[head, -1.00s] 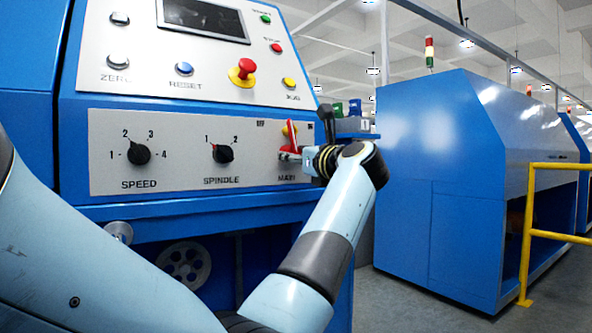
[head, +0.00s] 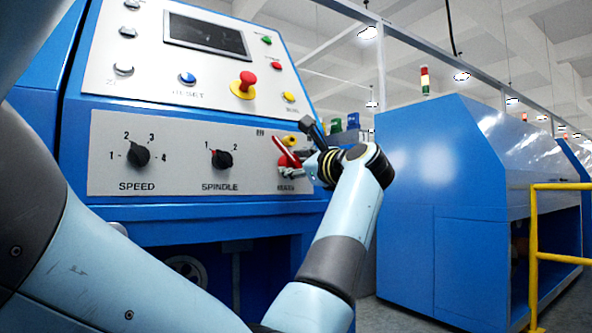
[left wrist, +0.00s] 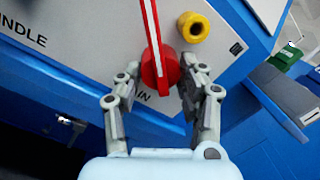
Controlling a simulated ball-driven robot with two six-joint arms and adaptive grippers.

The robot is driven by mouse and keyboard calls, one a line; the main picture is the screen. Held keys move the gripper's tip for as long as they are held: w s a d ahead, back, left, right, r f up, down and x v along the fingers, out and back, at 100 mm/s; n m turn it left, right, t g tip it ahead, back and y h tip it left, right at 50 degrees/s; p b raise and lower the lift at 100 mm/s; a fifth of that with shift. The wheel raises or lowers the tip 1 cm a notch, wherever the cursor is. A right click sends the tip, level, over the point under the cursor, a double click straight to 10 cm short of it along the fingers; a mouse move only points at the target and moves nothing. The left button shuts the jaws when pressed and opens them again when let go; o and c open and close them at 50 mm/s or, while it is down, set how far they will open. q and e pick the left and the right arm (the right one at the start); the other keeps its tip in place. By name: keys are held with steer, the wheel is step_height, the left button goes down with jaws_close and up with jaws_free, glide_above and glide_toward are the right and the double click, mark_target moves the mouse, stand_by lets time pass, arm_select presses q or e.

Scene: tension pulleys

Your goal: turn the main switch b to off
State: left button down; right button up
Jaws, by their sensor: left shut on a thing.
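The main switch b is a red rotary switch with a long handle that has a white stripe (head: 284,149). It sits at the right end of the lower grey panel, above the MAIN label. Its handle leans up and to the left, toward the small OFF mark. In the head view my left gripper (head: 309,166) covers part of the switch. My right gripper is not in view.
The SPINDLE (head: 222,159) and SPEED (head: 139,156) knobs are to the left. A red mushroom button on a yellow base (head: 244,85) is above. A yellow rail (head: 534,245) stands at the right.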

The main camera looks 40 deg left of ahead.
arm_select(q)
steer(key=shift+f, duration=0.2)
steer(key=c, duration=0.8)
jaws_free()
steer(key=shift+r, duration=0.1)
steer(key=shift+o, duration=0.2)
steer(key=shift+d, duration=0.1)
steer(key=v, duration=0.7)
steer(key=shift+d, duration=0.2)
steer(key=shift+s, duration=0.1)
